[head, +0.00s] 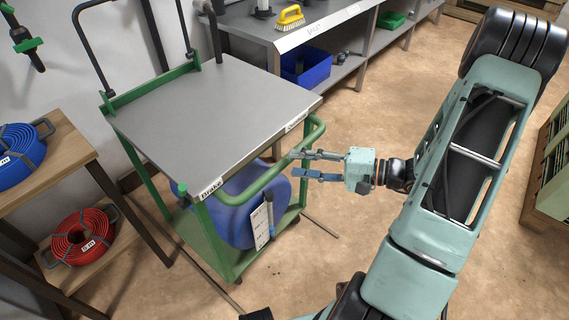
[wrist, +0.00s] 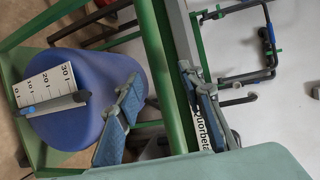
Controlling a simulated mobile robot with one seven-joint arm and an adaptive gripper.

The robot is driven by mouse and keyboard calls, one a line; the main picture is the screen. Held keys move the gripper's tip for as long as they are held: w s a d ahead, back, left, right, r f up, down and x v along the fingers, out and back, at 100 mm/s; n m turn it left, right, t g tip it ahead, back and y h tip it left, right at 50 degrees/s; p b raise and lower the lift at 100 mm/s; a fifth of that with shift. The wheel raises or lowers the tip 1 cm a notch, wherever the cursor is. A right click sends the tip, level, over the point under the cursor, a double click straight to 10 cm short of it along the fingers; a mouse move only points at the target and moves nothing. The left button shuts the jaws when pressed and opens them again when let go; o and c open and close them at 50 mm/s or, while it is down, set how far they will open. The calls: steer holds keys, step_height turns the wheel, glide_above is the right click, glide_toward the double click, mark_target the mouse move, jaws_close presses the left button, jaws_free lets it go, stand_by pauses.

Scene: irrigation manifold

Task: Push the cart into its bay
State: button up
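The cart (head: 215,105) has a green frame, a grey top and a green handle bar (head: 312,135) along its near right side. A blue tank (head: 235,210) with a white scale plate (head: 261,224) sits on its lower shelf; the tank also shows in the wrist view (wrist: 75,128). My gripper (head: 297,164) is open at the handle bar. In the wrist view its fingers (wrist: 165,100) stand apart with the green bar (wrist: 158,60) between them; I cannot tell whether either touches it. Thin dark strips (head: 320,223) lie on the floor beside the cart. I cannot make out the bay's limits.
A wooden rack with a blue hose coil (head: 20,155) and red hose coil (head: 82,240) stands close left. A grey bench (head: 330,22) with a yellow brush (head: 289,17) and blue bin (head: 304,70) stands behind right. A wooden shelf (head: 548,190) is far right. Floor between is clear.

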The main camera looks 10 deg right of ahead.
mark_target(289, 163)
steer(key=shift+x, duration=2.35)
jaws_close()
